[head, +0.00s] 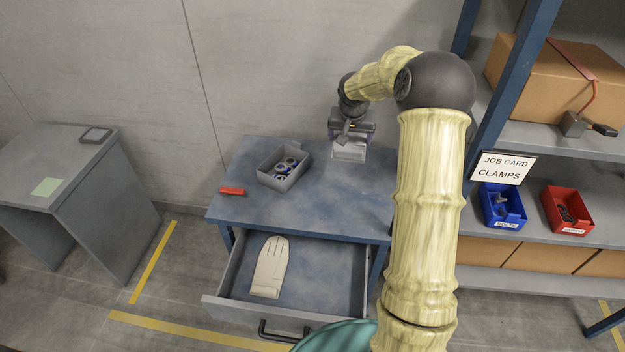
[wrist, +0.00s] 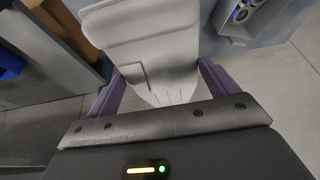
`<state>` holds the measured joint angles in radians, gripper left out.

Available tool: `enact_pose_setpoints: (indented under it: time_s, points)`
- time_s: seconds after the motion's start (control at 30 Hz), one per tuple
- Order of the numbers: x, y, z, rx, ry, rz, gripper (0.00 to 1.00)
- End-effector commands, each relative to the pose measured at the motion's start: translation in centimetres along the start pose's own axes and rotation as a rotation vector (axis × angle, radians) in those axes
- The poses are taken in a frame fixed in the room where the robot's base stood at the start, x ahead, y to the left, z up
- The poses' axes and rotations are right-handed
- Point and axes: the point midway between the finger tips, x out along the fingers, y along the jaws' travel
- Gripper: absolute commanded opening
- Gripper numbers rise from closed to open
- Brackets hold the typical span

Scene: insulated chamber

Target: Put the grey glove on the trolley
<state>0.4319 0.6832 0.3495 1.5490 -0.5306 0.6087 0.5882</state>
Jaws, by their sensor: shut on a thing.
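The light grey glove (wrist: 150,35) is between the purple fingers of my gripper (wrist: 161,88) in the wrist view, and my gripper is shut on it. In the head view my gripper (head: 350,134) holds the glove (head: 349,152) at the back right of the blue workbench; it appears to be above the top, but the gap is hard to judge. A second, cream-coloured glove (head: 269,268) lies flat in the open drawer (head: 325,279). I cannot make out a trolley in either view.
On the workbench (head: 330,205) stand a grey bin (head: 277,181) of round parts and a red object (head: 232,191). A grey table (head: 85,185) stands at the left. Shelving at the right holds a blue bin (head: 503,219), a red bin (head: 568,226) and a carton (head: 540,85).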

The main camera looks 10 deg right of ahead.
Motion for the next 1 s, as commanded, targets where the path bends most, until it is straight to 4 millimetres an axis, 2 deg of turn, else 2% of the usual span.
enact_pose_setpoints:
  time_s: [0.03, 0.27, 0.53, 0.67, 1.0]
  points:
    - [0.9, 0.1, 0.3, 0.001, 0.0, 0.0, 0.61]
    - [3.1, 0.1, 1.2, 0.002, 0.0, 0.001, 0.61]
    - [7.2, -0.2, 3.0, -0.002, 0.0, -0.001, 0.61]
    - [7.8, -0.2, 3.3, -0.002, 0.0, -0.001, 0.61]
    - [7.7, -0.1, 3.2, -0.002, 0.0, -0.001, 0.61]
